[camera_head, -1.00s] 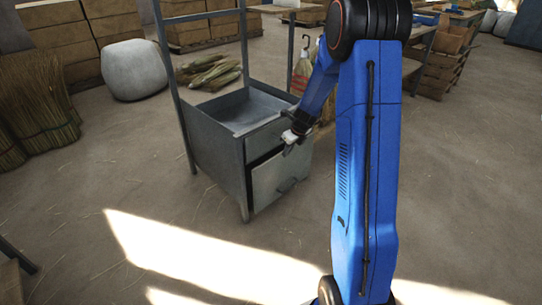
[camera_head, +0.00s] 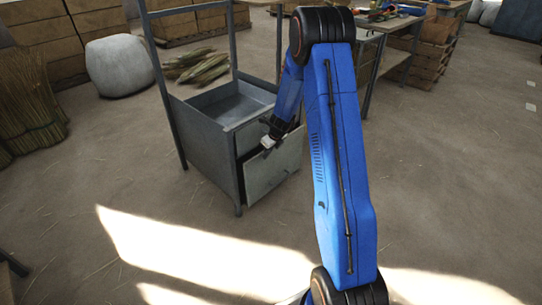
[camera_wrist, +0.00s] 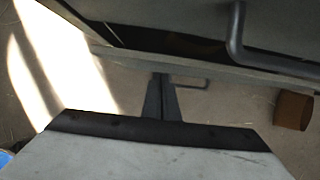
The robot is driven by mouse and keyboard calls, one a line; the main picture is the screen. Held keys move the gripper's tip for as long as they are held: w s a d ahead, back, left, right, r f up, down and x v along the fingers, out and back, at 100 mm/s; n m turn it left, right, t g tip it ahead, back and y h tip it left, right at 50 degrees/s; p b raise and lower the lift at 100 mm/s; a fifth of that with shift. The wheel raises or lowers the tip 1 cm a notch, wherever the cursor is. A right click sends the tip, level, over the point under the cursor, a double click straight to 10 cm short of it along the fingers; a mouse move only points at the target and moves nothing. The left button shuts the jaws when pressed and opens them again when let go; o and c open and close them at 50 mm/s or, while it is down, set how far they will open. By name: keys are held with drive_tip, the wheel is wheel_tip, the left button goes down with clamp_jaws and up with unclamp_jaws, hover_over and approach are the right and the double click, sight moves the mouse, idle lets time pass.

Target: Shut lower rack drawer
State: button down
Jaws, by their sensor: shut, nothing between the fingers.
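The grey metal rack (camera_head: 205,150) stands left of my arm, with an open tray-like top. Its lower drawer (camera_head: 268,174) stands out a little from the rack, with a dark gap above its front. In the wrist view, the lower drawer's top edge (camera_wrist: 225,77) crosses the picture, with its handle (camera_wrist: 188,86) just below. A larger handle (camera_wrist: 237,35) shows above on the nearer upper front. My gripper (camera_head: 267,146) is shut and empty at the drawer front. In the wrist view, the fingertips (camera_wrist: 160,77) are close to the edge; I cannot tell whether they touch.
Straw bundles (camera_head: 200,66) lie behind the rack, and a pale round pouf (camera_head: 119,65) stands behind left. A workbench (camera_head: 385,28) is at back right. A brown block (camera_wrist: 293,110) shows in the wrist view. The floor before the rack is clear.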

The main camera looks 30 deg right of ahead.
drive_tip(key=shift+w+a, duration=0.15)
drive_tip(key=shift+w, duration=0.4)
drive_tip(key=w, duration=0.1)
drive_tip(key=w+a, duration=0.1)
drive_tip(key=w, duration=0.2)
drive_tip(key=shift+w+a+r, duration=0.15)
drive_tip(key=shift+w+a, duration=0.15)
drive_tip(key=shift+w, duration=0.05)
